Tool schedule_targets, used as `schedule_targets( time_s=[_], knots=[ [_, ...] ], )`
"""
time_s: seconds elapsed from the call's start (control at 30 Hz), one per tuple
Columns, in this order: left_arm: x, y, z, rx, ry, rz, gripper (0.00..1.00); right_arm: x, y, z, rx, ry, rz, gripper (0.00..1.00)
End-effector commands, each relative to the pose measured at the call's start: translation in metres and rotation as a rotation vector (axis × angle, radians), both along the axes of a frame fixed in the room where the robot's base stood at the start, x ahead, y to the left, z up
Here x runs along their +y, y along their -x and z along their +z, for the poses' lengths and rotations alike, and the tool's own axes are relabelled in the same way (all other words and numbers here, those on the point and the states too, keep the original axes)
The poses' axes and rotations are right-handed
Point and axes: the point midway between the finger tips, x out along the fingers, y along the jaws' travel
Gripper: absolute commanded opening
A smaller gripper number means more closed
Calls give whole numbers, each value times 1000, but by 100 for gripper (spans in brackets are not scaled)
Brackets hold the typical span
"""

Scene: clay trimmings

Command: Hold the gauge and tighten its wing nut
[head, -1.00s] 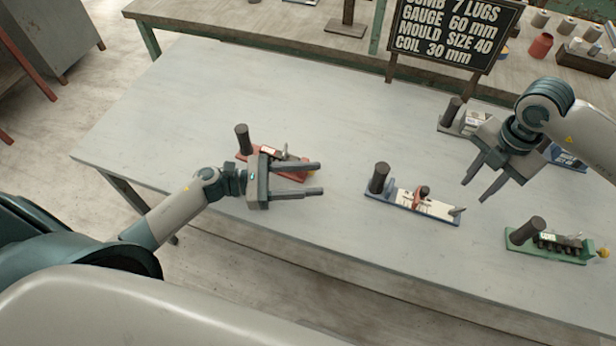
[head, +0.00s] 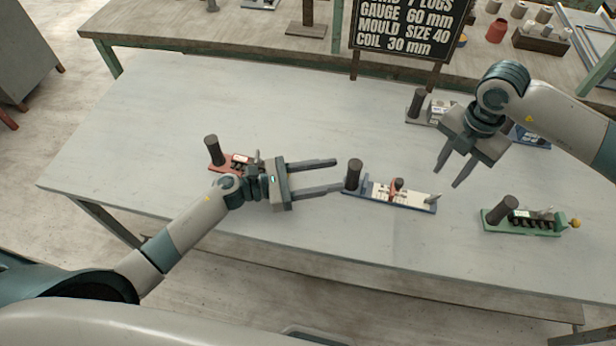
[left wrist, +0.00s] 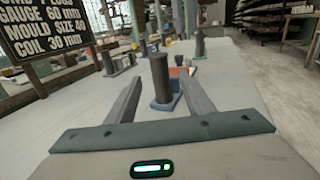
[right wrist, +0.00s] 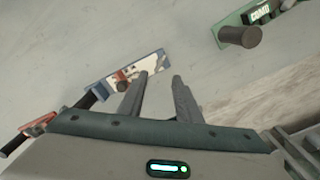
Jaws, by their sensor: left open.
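The gauge looks to be the blue tool with a pale scale strip (head: 412,200) and an upright dark handle (head: 353,175) at its left end. A small red-brown slider part (head: 397,187) sits midway along it; the wing nut is too small to make out clearly. My left gripper (head: 338,175) is open and empty just left of the handle, its fingers pointing at it. In the left wrist view the handle (left wrist: 161,78) stands between and beyond the fingers. My right gripper (head: 447,178) is open, above the gauge's right end. The gauge also shows in the right wrist view (right wrist: 145,68).
A red tool (head: 232,163) lies behind my left wrist. A green tool (head: 520,222) lies at the right, and a grey one (head: 430,112) at the back. A lettered board (head: 410,25) stands at the back. The left tabletop (head: 150,120) is clear.

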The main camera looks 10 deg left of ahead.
Motion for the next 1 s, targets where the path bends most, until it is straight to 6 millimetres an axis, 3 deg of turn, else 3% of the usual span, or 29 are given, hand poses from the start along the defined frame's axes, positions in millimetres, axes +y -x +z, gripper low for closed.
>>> schedule_targets(
  time_s=[0.2, 0.4, 0.87, 1.0],
  knots=[
    [-33, -16, 1, -1, 3, -1, 48, 0, 0, 0, 0, 0, 0, 31],
    [-52, -25, 0, 0, 1, -1, 48, 0, 0, 0, 0, 0, 0, 31],
    [-60, -29, 0, 1, 0, 0, 48, 0, 0, 0, 0, 0, 0, 31],
    [-60, -29, 0, 0, 0, 0, 19, 0, 0, 0, 0, 0, 0, 31]
  ],
)
